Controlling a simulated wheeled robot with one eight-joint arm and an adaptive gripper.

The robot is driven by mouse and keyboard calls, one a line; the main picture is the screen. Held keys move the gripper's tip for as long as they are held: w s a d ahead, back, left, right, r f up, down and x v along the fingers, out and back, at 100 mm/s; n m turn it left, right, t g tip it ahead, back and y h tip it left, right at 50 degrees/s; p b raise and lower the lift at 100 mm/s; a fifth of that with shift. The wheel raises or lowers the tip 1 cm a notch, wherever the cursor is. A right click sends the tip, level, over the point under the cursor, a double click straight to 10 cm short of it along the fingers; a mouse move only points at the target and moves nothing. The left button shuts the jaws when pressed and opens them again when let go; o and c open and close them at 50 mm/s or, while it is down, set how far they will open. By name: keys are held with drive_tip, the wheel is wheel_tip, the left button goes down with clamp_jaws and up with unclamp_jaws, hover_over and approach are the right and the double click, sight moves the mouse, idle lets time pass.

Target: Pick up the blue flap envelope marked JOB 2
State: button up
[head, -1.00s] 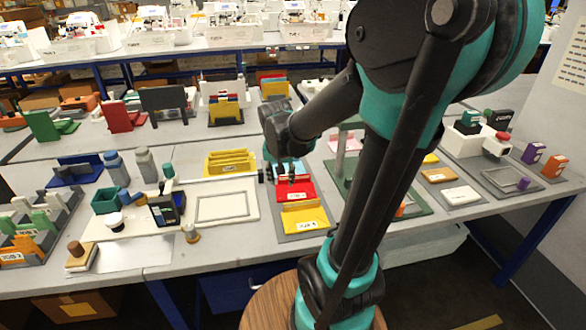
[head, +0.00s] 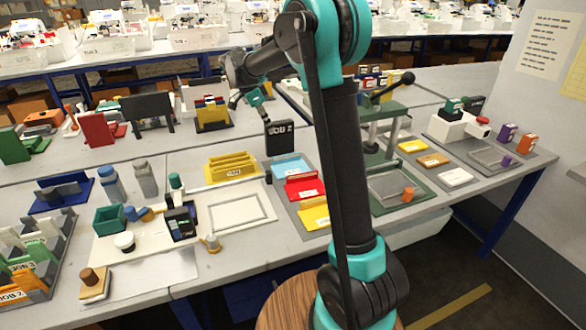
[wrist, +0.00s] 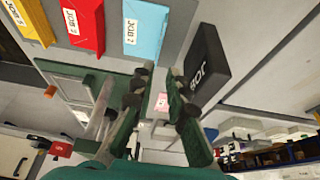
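The light blue envelope marked JOB 2 (head: 291,167) lies flat in the back place of a grey tray, behind the red and yellow envelopes. In the wrist view the blue envelope (wrist: 146,28) is at the top, beyond and left of the fingertips, with nothing gripping it. My gripper (head: 256,98) is raised above and behind the tray. The wrist view shows the gripper (wrist: 159,72) open and empty, with a gap between its fingertips. A black JOB 2 sign (head: 279,138) stands behind the tray; in the wrist view it is close to the right finger.
The red envelope (head: 304,188) and yellow envelope (head: 315,215) share the tray. A yellow rack (head: 232,168) stands to its left. A green press with a lever (head: 388,150) stands to its right.

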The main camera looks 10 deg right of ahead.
approach(290, 162)
drive_tip(key=shift+w+d+f, duration=0.15)
drive_tip(key=shift+f, duration=0.4)
drive_tip(key=shift+x, duration=2.7)
drive_tip(key=shift+d, duration=0.1)
clamp_jaws()
drive_tip(key=shift+r, duration=0.1)
